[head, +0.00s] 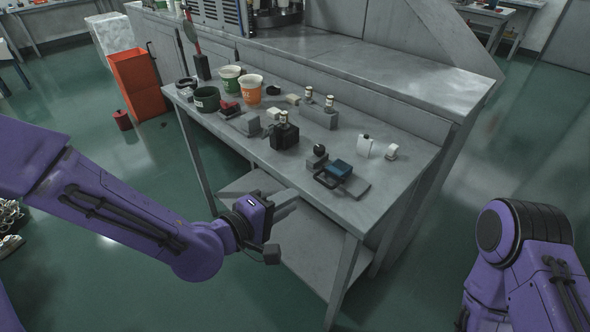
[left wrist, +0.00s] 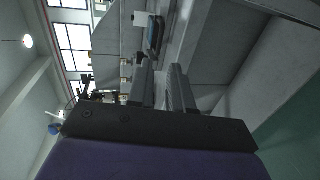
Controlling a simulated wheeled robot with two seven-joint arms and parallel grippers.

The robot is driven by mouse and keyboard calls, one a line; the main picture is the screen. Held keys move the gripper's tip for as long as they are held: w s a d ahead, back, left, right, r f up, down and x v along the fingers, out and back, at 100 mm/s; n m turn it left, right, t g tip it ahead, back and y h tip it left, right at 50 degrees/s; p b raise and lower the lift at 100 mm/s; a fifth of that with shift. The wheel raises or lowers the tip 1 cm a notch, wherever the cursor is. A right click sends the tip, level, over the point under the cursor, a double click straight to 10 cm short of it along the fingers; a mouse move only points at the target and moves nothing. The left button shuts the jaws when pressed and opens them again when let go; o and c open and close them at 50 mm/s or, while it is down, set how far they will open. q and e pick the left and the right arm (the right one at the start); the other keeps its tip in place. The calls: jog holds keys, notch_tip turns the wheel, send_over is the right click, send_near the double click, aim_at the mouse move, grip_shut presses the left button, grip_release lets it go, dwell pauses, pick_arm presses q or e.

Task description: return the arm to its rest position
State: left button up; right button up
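My left arm is purple and comes in from the left in the head view. Its left gripper (head: 286,204) is in front of the workbench (head: 395,186), lower than the bench top and above the lower shelf. In the left wrist view its two dark fingers (left wrist: 163,85) stand apart with nothing between them, so it is open and empty. My right arm (head: 525,250) shows at the lower right of the head view as purple links with a black joint. Its gripper is out of the picture.
The bench top holds cups, including an orange one (head: 250,90), a black block (head: 285,136), a blue item (head: 340,168) and small parts. The lower shelf (head: 318,262) lies close to my left gripper. An orange bin (head: 137,85) stands at the left. Green floor is open in front.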

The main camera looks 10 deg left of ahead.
pick_arm(q)
jog(key=s+a+f+m+g+y, duration=0.1)
jog(key=s+a+f+g+y, duration=0.1)
jog(key=a+f+y, duration=0.6)
jog(key=s+a+f+m+g+y, duration=0.1)
jog(key=s+a+f, duration=0.35)
jog(key=f, duration=0.75)
jog(key=s+a+f+m+g+y, duration=0.1)
jog(key=s+a+f+g, duration=0.2)
jog(key=s+f, duration=0.3)
jog(key=s+a+f+m+g+y, duration=0.1)
jog(key=s+a+f, duration=0.4)
jog(key=s, duration=0.7)
notch_tip(320, 180, down, 2)
jog(key=shift+a+f+g+y, duration=0.1)
jog(key=shift+a+g+y, duration=0.4)
jog(key=shift+g, duration=0.7)
jog(key=shift+d, duration=0.1)
